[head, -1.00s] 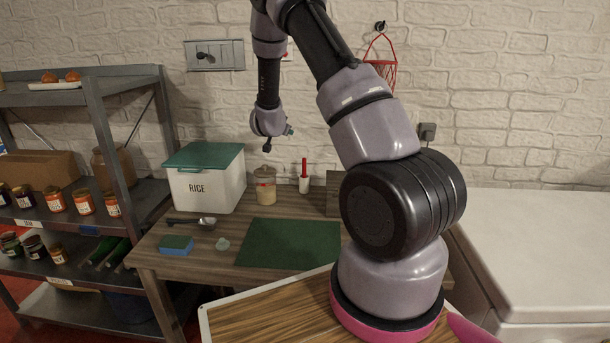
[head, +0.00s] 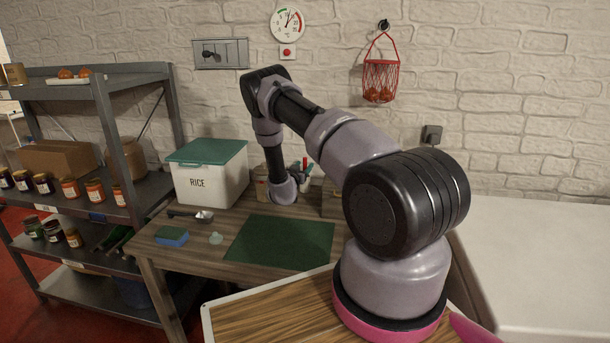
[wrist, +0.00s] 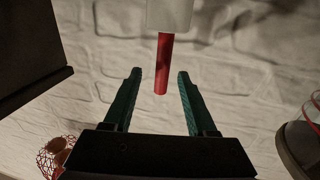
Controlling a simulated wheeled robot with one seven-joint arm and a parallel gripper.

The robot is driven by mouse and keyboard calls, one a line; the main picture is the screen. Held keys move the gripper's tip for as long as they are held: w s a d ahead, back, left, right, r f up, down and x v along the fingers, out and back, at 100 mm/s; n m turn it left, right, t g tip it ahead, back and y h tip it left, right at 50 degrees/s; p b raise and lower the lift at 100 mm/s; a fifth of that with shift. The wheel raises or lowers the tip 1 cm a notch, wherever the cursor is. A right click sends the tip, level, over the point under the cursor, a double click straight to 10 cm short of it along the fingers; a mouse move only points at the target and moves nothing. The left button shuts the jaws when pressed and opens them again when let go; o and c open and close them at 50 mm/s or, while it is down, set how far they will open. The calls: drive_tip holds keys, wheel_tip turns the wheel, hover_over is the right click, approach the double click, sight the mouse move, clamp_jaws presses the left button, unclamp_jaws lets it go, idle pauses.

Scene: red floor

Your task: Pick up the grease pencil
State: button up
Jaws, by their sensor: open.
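The grease pencil (wrist: 162,64) is a red stick in the wrist view, standing with one end in a white holder (wrist: 168,14). My gripper (wrist: 159,73) is open. Its two green fingers point toward the pencil, whose free end shows between the fingertips with a gap on each side. I cannot tell from this view how deep the pencil is between them. In the head view the red pencil (head: 306,161) shows only partly behind my wrist, near the back of the wooden table. The white holder is mostly hidden there.
A rice bin (head: 208,180) stands left of my wrist. A jar (head: 262,190) is partly hidden beside it. A green mat (head: 280,243), blue sponge (head: 172,237) and metal scoop (head: 203,216) lie in front. A dark block fills the wrist view's left edge (wrist: 25,45).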

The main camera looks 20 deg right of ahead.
drive_tip(key=x, duration=0.5)
drive_tip(key=shift+w+d, duration=0.15)
drive_tip(key=shift+w, duration=0.15)
clamp_jaws()
